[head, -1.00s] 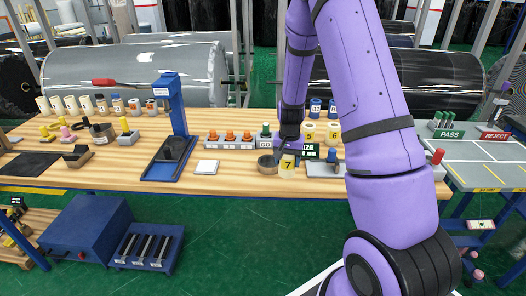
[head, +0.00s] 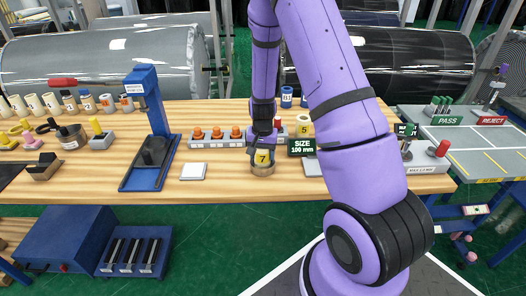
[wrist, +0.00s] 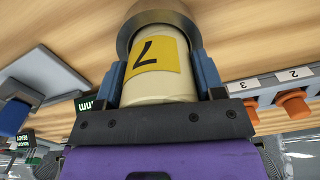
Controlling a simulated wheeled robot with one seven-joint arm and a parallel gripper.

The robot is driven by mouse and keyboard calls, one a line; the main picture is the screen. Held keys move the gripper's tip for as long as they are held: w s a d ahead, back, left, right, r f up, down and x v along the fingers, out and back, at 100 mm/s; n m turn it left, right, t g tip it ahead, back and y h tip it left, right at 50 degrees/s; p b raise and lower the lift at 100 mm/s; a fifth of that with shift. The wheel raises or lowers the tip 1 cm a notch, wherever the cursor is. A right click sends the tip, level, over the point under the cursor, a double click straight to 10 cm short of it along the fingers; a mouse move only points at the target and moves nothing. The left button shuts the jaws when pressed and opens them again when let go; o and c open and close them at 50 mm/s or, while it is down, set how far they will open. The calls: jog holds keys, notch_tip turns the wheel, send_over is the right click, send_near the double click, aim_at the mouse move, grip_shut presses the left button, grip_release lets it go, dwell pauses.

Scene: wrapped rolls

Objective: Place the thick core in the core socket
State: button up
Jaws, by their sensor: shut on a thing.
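The thick core is a cream cylinder with a yellow label marked 7 (head: 263,157); it also shows in the wrist view (wrist: 155,85). My gripper (head: 263,146) is shut on it, with blue fingers on both sides in the wrist view (wrist: 161,80). The core socket is a round grey-brown ring (head: 262,170) on the wooden table near its front edge. It also shows around the core's far end in the wrist view (wrist: 150,15). The core stands about upright with its lower end at the socket; I cannot tell how deep it sits.
A size display (head: 302,147) reading 100 mm stands just right of my gripper. A block with orange knobs (head: 216,135) is to the left, and a white pad (head: 194,172) lies nearer. Another core marked 5 (head: 303,125) stands behind. A blue press stand (head: 152,120) is further left.

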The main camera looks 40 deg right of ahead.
jog(key=o, duration=1)
jog(key=shift+f, duration=0.1)
jog(key=s+a+r+n+t, duration=0.1)
jog(key=s+a+r, duration=0.1)
jog(key=r, duration=0.9)
jog(key=s+a+r+n, duration=0.1)
jog(key=a+r, duration=0.1)
jog(key=r, duration=0.9)
jog(key=s+a+r+n+t, duration=0.2)
jog(key=s+a+r+n, duration=0.1)
jog(key=s+r, duration=0.5)
jog(key=s+a+r+n+t, duration=0.2)
jog(key=s+a+r+n, duration=0.2)
jog(key=s, duration=1.1)
notch_tip(320, 180, up, 4)
jog(key=shift+s+a+r, duration=0.25)
jog(key=shift+s+a, duration=0.05)
jog(key=shift+a, duration=0.8)
